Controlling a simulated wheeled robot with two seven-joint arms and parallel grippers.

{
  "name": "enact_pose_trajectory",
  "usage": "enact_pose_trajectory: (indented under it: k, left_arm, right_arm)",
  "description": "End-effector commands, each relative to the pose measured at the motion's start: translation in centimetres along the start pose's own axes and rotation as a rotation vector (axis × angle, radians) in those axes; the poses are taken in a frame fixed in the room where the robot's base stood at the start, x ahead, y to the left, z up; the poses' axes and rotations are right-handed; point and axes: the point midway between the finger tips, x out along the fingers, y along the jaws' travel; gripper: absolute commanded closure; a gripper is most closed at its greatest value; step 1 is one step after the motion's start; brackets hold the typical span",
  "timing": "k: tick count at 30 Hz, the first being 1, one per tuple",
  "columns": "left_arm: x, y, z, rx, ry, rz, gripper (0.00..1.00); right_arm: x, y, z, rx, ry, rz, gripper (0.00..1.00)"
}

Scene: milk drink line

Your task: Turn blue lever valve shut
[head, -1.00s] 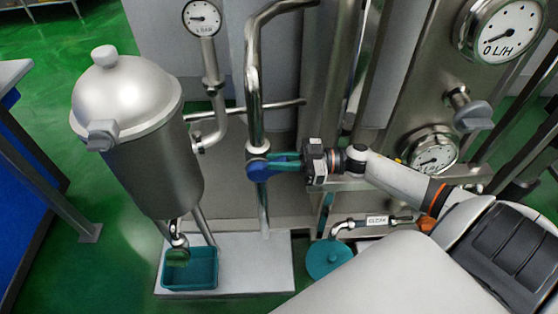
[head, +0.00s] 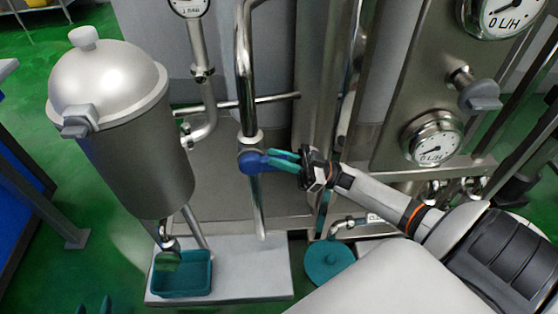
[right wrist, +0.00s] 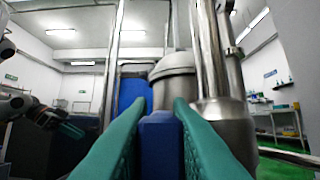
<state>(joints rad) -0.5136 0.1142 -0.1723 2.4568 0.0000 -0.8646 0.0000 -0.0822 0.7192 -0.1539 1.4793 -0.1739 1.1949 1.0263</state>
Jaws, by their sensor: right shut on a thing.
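The blue lever valve (head: 252,163) sits on the vertical steel pipe in the middle of the head view. Its handle points right, across the pipe. My right gripper (head: 285,160) comes in from the right, with its teal fingers shut on the handle. In the right wrist view the blue handle (right wrist: 160,140) lies between the two teal fingers. The fingers hide part of the handle in the head view. Two teal tips of my left gripper (head: 94,306) show at the bottom left edge. They are apart with nothing visible between them; the rest is out of frame.
A domed steel vessel (head: 130,140) stands left of the pipe, above a teal tray (head: 182,288) on a pale plinth (head: 262,270). A horizontal pipe (head: 275,100) crosses behind. A panel with gauges (head: 433,138) stands at right, and a teal round lid (head: 330,262) lies below.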

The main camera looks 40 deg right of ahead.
Motion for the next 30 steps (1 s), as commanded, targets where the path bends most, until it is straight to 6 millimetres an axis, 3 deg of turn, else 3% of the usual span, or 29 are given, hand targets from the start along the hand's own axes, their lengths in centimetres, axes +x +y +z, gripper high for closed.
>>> enact_pose_trajectory:
  k: [9,21,22,25,30]
  left_arm:
    - [0.4,-0.4,2.7,0.000,-0.165,-0.009,0.64]
    - [0.3,-0.4,2.9,0.000,-0.177,-0.010,0.64]
    - [0.3,-0.4,2.9,0.000,-0.177,-0.010,0.64]
    - [0.3,-0.4,2.9,0.000,-0.176,-0.010,0.64]
    - [0.3,-0.4,3.0,0.000,-0.176,-0.010,0.64]
  right_arm:
    - [-0.3,0.0,-0.3,0.000,-0.041,-0.001,1.00]
    - [-0.3,0.1,-0.4,0.001,-0.043,-0.001,1.00]
    - [-0.3,0.1,-0.4,0.001,-0.043,-0.001,0.79]
    - [-0.3,0.0,-0.4,0.001,-0.043,-0.001,0.62]
    - [-0.2,0.0,-0.3,0.001,-0.043,-0.001,0.60]
